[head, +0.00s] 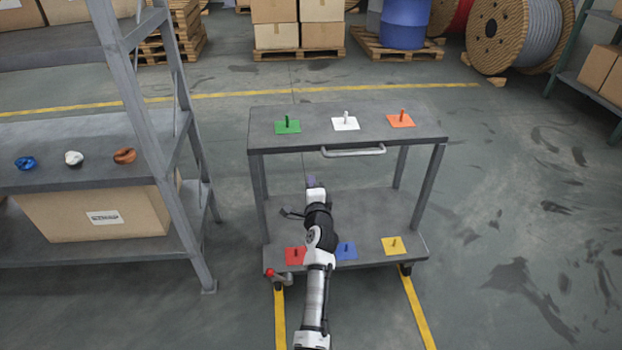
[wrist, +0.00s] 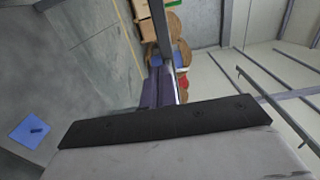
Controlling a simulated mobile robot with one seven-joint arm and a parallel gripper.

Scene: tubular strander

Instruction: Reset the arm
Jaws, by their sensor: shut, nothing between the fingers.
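My arm reaches forward from the bottom of the head view to the grey cart (head: 290,212). My gripper (head: 311,181) is shut and empty, in front of the gap between the cart's two shelves. In the wrist view its dark purple fingers (wrist: 158,86) are together with nothing between them. The lower shelf has a red plate (head: 294,256), a blue plate (head: 347,251) and a yellow plate (head: 394,246), each with a peg. My arm passes between the red and blue plates in the picture. The blue plate (wrist: 29,131) also shows in the wrist view.
The cart top has green (head: 287,127), white (head: 345,123) and orange (head: 401,121) plates with pegs. A handle (head: 353,152) crosses its front. A shelf rack (head: 150,130) at left bears blue, white and orange-brown lumps.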

